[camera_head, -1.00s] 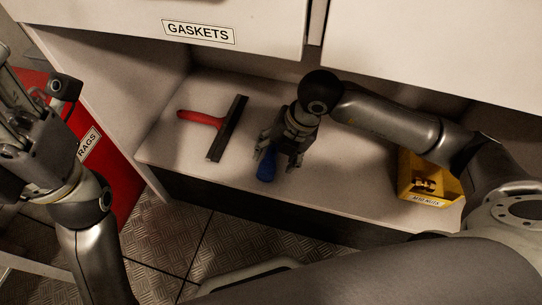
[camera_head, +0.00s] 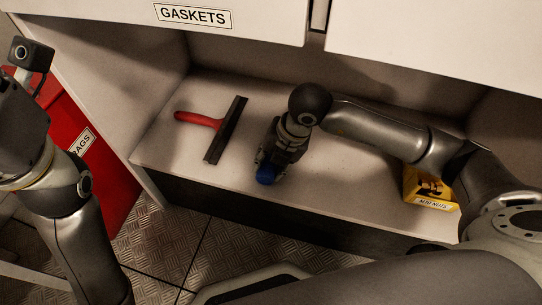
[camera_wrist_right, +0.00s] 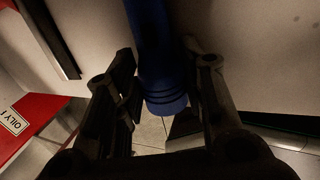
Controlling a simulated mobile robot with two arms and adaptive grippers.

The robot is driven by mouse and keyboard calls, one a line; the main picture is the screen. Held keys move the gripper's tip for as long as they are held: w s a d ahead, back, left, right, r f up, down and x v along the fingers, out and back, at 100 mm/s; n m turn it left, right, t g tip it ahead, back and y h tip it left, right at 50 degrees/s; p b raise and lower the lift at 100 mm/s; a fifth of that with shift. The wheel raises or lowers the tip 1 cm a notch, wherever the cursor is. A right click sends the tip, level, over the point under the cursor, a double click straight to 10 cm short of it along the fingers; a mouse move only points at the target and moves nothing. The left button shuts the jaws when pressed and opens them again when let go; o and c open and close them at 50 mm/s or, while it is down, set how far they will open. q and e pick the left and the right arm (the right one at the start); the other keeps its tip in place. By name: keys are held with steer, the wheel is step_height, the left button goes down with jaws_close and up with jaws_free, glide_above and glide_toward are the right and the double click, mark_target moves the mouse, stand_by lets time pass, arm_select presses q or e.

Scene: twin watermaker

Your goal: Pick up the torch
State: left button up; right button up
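The blue torch (camera_head: 266,174) is at the shelf's front edge in the head view; only its end shows below my right gripper (camera_head: 268,160). In the right wrist view the torch (camera_wrist_right: 157,60) runs down between the fingers of my right gripper (camera_wrist_right: 160,95), its ringed end toward me. One finger is on each side, close to the torch. I see no clear grip on it, and the fingers look open. My left gripper (camera_head: 18,135) is at the left edge of the head view with its fingers out of the picture.
A red-handled squeegee (camera_head: 226,130) lies left of my right gripper on the shelf (camera_head: 330,190). A yellow nut box (camera_head: 430,190) stands at the right, near my arm. A red rags bin (camera_head: 110,190) is at the left. Cabinet fronts (camera_head: 420,50) overhang the shelf.

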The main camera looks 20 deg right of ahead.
steer(key=c, duration=0.5)
steer(key=shift+o, duration=0.2)
